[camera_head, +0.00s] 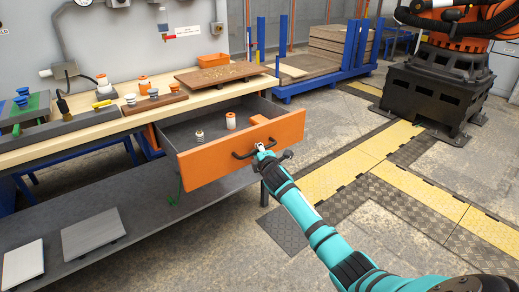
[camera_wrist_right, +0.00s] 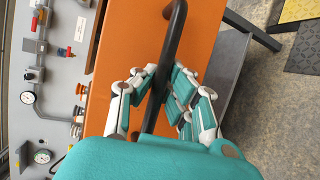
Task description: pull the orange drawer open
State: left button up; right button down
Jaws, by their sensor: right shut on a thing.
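The orange drawer (camera_head: 217,161) under the wooden workbench stands pulled out, and its grey inside shows. An orange-and-white cylinder (camera_head: 231,120) and a small metal-and-white piece (camera_head: 199,136) stand inside it. My right gripper (camera_head: 264,150) is at the black bar handle (camera_head: 243,155) on the drawer front. In the right wrist view, the fingers (camera_wrist_right: 160,95) of my right gripper are shut around the handle (camera_wrist_right: 172,50), which runs between them across the orange front (camera_wrist_right: 211,25). My left gripper is in neither view.
The bench top (camera_head: 120,116) holds a brown board (camera_head: 220,73), an orange bin (camera_head: 213,60) and several small parts. A lower grey shelf (camera_head: 150,213) carries two pale boards. Concrete floor (camera_head: 330,125) is open right of the drawer. A robot pedestal (camera_head: 430,97) stands at the back right.

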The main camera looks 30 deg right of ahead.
jog(key=shift+s+r, duration=0.1)
jog(key=shift+s, duration=0.15)
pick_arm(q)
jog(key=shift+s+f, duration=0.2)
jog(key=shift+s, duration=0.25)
pick_arm(e)
jog(key=c, duration=1.3)
grip_release()
jog(key=shift+c, duration=0.2)
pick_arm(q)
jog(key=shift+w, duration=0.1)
pick_arm(e)
jog(key=v, duration=1.2)
